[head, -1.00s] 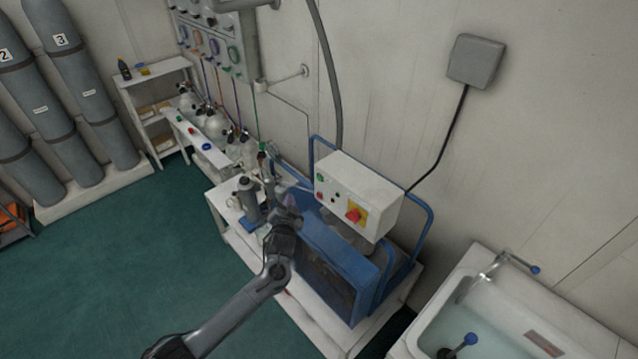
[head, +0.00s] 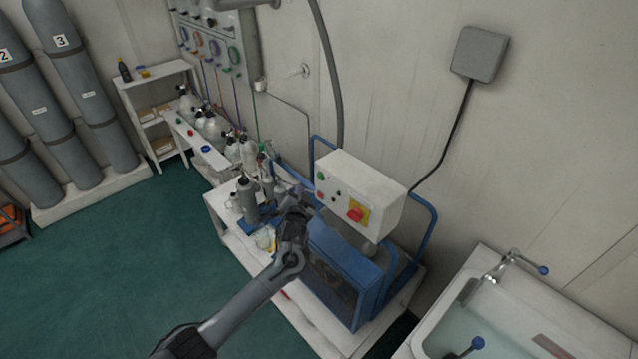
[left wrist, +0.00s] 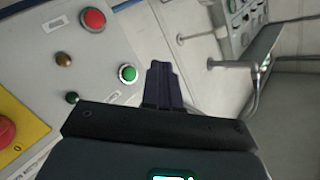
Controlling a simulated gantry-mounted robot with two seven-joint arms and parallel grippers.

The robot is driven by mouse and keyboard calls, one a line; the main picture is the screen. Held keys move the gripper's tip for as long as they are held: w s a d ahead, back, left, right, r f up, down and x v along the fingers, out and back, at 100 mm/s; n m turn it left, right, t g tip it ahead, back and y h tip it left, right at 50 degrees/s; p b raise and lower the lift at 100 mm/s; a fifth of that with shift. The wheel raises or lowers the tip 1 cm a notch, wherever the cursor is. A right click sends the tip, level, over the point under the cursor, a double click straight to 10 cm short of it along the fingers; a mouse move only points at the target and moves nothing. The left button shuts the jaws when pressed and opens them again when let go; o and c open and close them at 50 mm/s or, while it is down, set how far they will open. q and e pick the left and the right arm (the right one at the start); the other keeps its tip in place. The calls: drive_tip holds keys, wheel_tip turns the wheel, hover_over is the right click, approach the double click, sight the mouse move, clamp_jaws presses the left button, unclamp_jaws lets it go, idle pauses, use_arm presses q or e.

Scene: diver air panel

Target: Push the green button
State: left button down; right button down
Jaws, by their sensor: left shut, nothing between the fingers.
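The green button (head: 320,176) is at the upper left of the front of the white control box (head: 375,194). In the left wrist view the green button (left wrist: 128,73), round with a pale rim, lies just left of my finger tips, and I see no contact. My left gripper (head: 298,195) is shut and empty, a little below and left of the button in the head view. Its closed dark fingers (left wrist: 162,82) show in the left wrist view. My right gripper is not in view.
Beside the button are a red button (left wrist: 93,19), a brown lamp (left wrist: 64,59), a small dark green lamp (left wrist: 72,98) and a red emergency knob (head: 355,214) on yellow. A grey bottle (head: 248,200) stands left of my gripper. The blue machine (head: 345,275) sits below the box.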

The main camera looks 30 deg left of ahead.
sight(320, 176)
use_arm(q)
drive_tip(key=shift+w+d+b, duration=0.2)
drive_tip(key=shift+w+b, duration=0.4)
drive_tip(key=shift+w, duration=0.15)
drive_tip(key=shift+w+d+b, duration=0.15)
drive_tip(key=shift+w+b, duration=0.4)
drive_tip(key=shift+w, duration=0.25)
drive_tip(key=shift+w+d+b, duration=0.2)
drive_tip(key=shift+w+b, duration=0.4)
drive_tip(key=shift+w, duration=0.15)
drive_tip(key=shift+w, duration=0.15)
drive_tip(key=shift+w, duration=0.25)
drive_tip(key=shift+w+d+b, duration=0.1)
drive_tip(key=shift+b, duration=0.25)
idle(0.5)
